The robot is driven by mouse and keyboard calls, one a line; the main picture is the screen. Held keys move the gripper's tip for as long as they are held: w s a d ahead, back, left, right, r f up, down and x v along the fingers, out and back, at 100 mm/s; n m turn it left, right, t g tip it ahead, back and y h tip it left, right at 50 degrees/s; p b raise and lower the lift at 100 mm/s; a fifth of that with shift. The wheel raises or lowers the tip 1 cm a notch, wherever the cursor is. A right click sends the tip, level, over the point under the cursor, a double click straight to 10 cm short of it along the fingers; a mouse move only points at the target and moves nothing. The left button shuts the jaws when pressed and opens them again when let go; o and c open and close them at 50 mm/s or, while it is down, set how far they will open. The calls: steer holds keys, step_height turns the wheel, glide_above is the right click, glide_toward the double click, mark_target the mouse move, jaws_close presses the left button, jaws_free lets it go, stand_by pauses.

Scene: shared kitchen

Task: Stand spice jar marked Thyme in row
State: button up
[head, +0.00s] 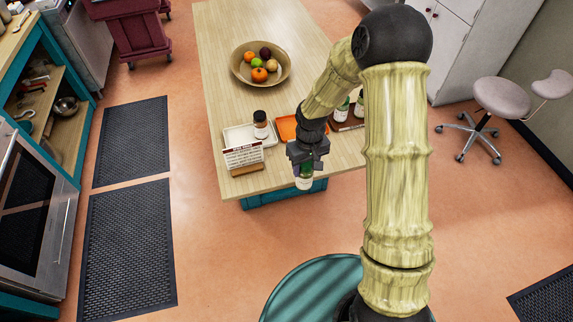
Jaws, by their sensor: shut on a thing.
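My gripper (307,165) is shut on a small jar (305,183) and holds it beyond the front edge of the wooden table (220,60). The jar shows green and a pale part below the fingers; its label is too small to read. A dark-lidded spice jar (260,125) with a pale label stands upright on a white tray (235,135). Two bottle-like jars with green (342,114) stand to the right of my gripper, partly hidden by my arm. I cannot tell which jar is marked Thyme.
An orange tray (286,128) lies behind my gripper, partly covered by it. A text card (243,157) on a wooden stand is at the table's front left corner. A fruit bowl (243,75) sits farther back. Bare tabletop lies between bowl and trays.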

steer(key=d+f+m+b, duration=0.1)
steer(key=d+f+m, duration=0.4)
steer(key=d+f, duration=0.4)
step_height(320, 180, down, 4)
steer(key=shift+d+r+b, duration=0.1)
steer(key=shift+d+b, duration=0.2)
steer(key=shift+b, duration=0.1)
